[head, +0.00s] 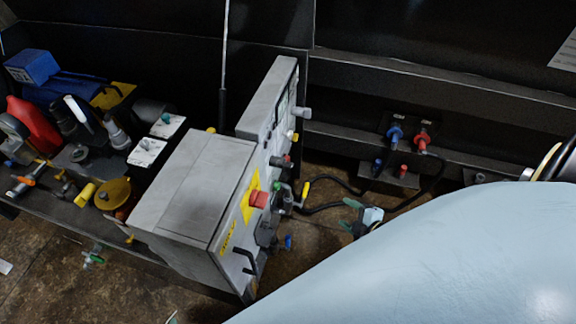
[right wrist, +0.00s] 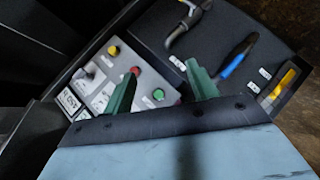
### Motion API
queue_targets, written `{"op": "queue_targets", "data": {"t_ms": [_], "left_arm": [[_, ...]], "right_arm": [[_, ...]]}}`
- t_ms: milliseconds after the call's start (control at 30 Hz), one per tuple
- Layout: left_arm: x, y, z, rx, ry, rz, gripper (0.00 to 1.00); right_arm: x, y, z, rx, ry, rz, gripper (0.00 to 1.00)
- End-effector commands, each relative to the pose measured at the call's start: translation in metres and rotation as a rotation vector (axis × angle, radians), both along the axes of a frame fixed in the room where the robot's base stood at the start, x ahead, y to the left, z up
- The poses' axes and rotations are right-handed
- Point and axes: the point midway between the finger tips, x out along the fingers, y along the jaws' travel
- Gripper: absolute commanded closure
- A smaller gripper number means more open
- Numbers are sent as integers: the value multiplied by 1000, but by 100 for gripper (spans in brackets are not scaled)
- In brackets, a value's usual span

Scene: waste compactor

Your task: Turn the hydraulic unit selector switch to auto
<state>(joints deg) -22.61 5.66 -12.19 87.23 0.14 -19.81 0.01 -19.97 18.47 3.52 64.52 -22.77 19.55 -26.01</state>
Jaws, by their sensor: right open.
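The hydraulic unit is a grey control box (head: 190,180) in the middle of the head view. Its front, on the right side, carries a red emergency button (head: 259,199) on a yellow plate, coloured buttons and several handles. I cannot tell which control is the selector switch or its setting. My right gripper (head: 345,214) is right of this front, apart from it. In the right wrist view its green fingers (right wrist: 160,68) are spread and empty, facing the panel with a yellow button (right wrist: 113,50), a red button (right wrist: 135,70) and a green button (right wrist: 158,94). My left gripper is out of view.
A dark shelf at left holds a red tool (head: 35,122), a blue box (head: 32,67) and other clutter. Behind are blue (head: 395,133) and red (head: 422,140) hose fittings with black hoses. A blue handle (right wrist: 238,57) and a yellow handle (right wrist: 284,83) show in the wrist view.

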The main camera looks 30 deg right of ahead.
Motion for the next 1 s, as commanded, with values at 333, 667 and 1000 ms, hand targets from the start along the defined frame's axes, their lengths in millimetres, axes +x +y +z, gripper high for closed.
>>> {"op": "queue_targets", "data": {"t_ms": [333,667,1000], "left_arm": [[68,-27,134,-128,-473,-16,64],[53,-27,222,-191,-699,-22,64],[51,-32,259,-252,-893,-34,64]], "right_arm": [[72,-9,93,-642,-589,575,42],[66,16,132,-987,-849,869,42],[94,42,136,-1006,-866,883,42]]}}
